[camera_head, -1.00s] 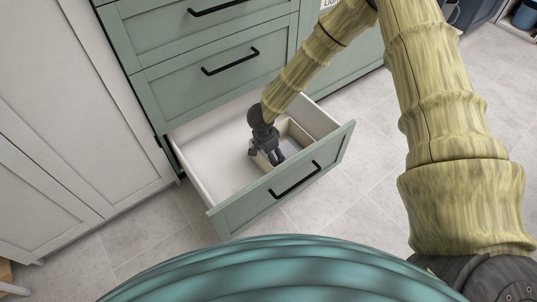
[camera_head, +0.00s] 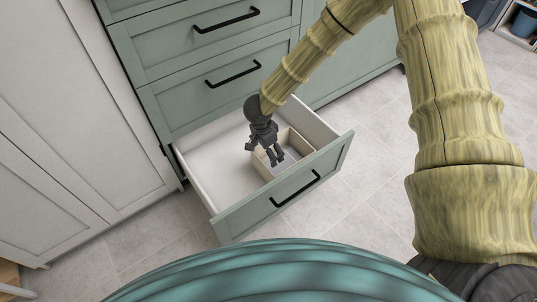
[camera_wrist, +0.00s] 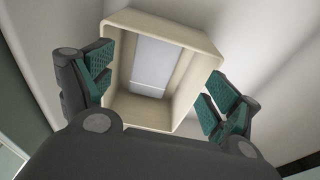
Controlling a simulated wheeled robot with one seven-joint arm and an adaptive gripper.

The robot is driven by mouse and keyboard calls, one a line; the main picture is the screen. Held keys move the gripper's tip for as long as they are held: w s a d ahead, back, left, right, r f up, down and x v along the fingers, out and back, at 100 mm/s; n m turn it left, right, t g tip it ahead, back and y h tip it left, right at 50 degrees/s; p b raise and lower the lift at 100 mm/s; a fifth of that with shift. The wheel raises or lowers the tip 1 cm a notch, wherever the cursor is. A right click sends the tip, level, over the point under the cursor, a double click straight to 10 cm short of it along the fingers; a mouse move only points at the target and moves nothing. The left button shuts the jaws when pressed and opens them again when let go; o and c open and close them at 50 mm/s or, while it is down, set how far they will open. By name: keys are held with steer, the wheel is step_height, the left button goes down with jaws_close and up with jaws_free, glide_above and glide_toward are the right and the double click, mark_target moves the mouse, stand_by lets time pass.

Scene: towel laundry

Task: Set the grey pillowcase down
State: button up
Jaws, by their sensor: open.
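The grey pillowcase (camera_wrist: 152,66) lies folded flat in the bottom of a small beige box (camera_wrist: 193,38). In the head view it is a pale grey patch (camera_head: 291,156) beside my fingers, partly hidden by them. The beige box (camera_head: 303,142) sits in the open drawer (camera_head: 215,160). My gripper (camera_head: 275,160) is above the box with its fingers pointing down. In the wrist view my gripper (camera_wrist: 163,85) is open and empty, its teal finger pads spread on either side of the box, and the pillowcase is apart from them.
The drawer's green front has a black handle (camera_head: 295,188). Closed green drawers (camera_head: 230,73) stand above it. A tall pale cabinet (camera_head: 75,90) is at the left. The drawer floor left of the box is bare, and the tiled floor (camera_head: 375,185) is clear.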

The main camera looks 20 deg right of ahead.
steer(key=shift+s+a+r+p, duration=0.1)
steer(key=shift+r+p, duration=0.1)
steer(key=shift+r, duration=0.6)
steer(key=shift+s+a+r+p, duration=0.1)
steer(key=shift+r+p, duration=0.1)
steer(key=shift+r, duration=0.6)
